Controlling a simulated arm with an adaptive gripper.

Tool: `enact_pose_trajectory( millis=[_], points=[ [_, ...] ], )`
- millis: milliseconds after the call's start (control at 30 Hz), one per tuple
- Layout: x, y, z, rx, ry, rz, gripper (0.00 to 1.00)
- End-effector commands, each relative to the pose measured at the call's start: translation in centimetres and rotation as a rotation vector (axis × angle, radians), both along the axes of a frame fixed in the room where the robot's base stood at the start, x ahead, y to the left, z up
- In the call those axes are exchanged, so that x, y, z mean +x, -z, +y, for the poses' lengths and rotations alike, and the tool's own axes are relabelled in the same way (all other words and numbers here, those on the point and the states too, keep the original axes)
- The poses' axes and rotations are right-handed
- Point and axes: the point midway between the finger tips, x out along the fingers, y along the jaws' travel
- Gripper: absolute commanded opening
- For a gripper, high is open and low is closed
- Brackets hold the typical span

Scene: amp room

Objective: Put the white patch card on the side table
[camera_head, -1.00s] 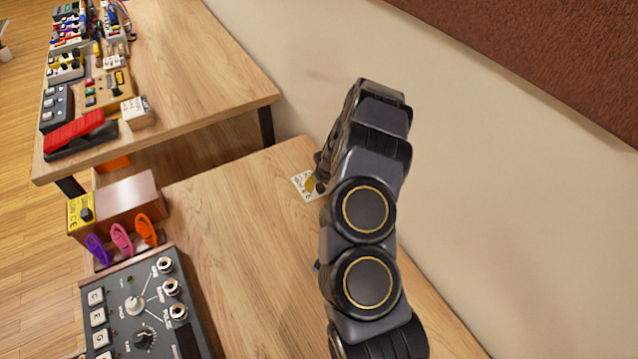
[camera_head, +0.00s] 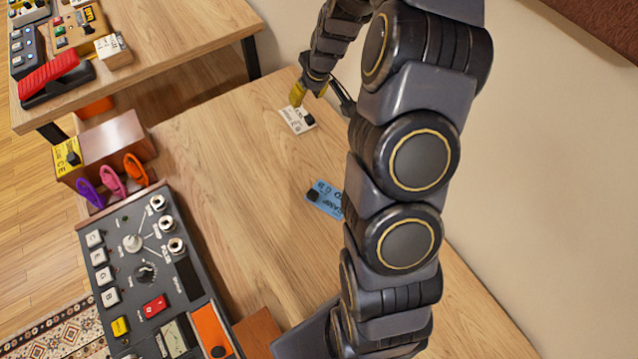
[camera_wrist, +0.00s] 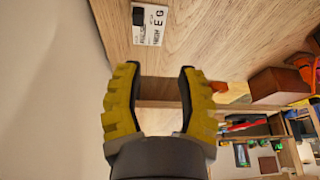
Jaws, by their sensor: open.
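The white patch card (camera_head: 295,119), with dark print and a black block on it, lies on the near wooden table (camera_head: 230,150) toward its far end. My gripper (camera_head: 320,102) is just above and beside the card, apart from it, with yellow-padded fingers. In the wrist view my gripper (camera_wrist: 161,72) is open with nothing between its fingers. The white card (camera_wrist: 150,25) shows there beyond the fingertips, near the top edge. Which table is the side table, I cannot tell.
A blue card (camera_head: 325,198) lies nearby, partly behind my arm. A control panel (camera_head: 150,265), colored clips (camera_head: 112,180) and a brown box (camera_head: 115,145) line the left side. Another wooden table (camera_head: 180,50) holds pedals and a red pedal (camera_head: 50,75). A wall rises at right.

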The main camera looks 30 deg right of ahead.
Motion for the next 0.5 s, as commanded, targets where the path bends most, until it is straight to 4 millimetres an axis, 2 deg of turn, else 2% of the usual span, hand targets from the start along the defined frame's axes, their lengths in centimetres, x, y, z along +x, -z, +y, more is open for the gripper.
enact_pose_trajectory(
  millis=[33,167,300,367,500],
  points=[
    [-0.4,-2.0,2.0,0.011,-0.025,0.005,0.37],
    [-3.9,-6.6,7.7,0.051,-0.078,0.088,0.37],
    [-9.8,-10.5,12.4,0.060,-0.107,0.199,0.37],
    [-12.7,-11.9,13.9,0.054,-0.108,0.248,0.37],
    [-19.8,-14.5,16.0,0.021,-0.087,0.356,0.37]
  ],
)
